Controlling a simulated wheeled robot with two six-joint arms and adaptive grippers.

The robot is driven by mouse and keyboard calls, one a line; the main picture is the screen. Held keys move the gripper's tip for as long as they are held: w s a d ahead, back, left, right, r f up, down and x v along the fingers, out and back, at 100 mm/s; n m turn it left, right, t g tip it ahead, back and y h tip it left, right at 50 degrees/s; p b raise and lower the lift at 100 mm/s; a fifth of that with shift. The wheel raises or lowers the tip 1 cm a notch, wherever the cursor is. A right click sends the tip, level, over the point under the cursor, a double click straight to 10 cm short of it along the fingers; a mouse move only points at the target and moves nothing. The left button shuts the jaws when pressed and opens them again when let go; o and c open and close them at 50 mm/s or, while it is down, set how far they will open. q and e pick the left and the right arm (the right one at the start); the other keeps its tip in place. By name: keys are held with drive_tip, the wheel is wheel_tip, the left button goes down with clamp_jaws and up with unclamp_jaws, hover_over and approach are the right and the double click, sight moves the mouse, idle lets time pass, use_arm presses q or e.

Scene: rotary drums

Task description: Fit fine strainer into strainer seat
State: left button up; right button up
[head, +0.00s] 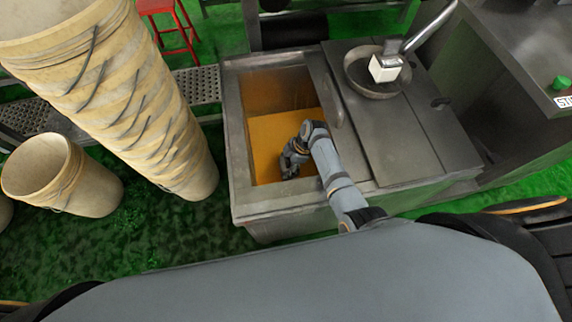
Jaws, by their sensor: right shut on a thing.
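My right gripper (294,158) is inside the open bay of a grey metal tank, over an orange-yellow surface (275,128). Its fingers are dark and small in the head view. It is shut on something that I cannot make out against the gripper. A round, shallow metal ring or dish (354,82) sits on the tank's covered right part, under a slanting pipe; it may be the strainer seat, but I cannot tell. No fine strainer can be clearly identified. My left gripper is not in view.
The tank's rim (236,135) surrounds the bay. A pale block (384,68) and the pipe (430,26) stand over the dish. A tall leaning stack of buckets (120,95) and a single bucket (62,176) stand left. A green button (561,82) is far right.

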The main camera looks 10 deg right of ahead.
drive_tip(key=shift+f+b, duration=0.8)
drive_tip(key=shift+f, duration=0.4)
drive_tip(key=o, duration=1.3)
drive_tip(key=shift+r, duration=0.1)
drive_tip(key=v, duration=0.7)
drive_tip(key=shift+d+r, duration=0.15)
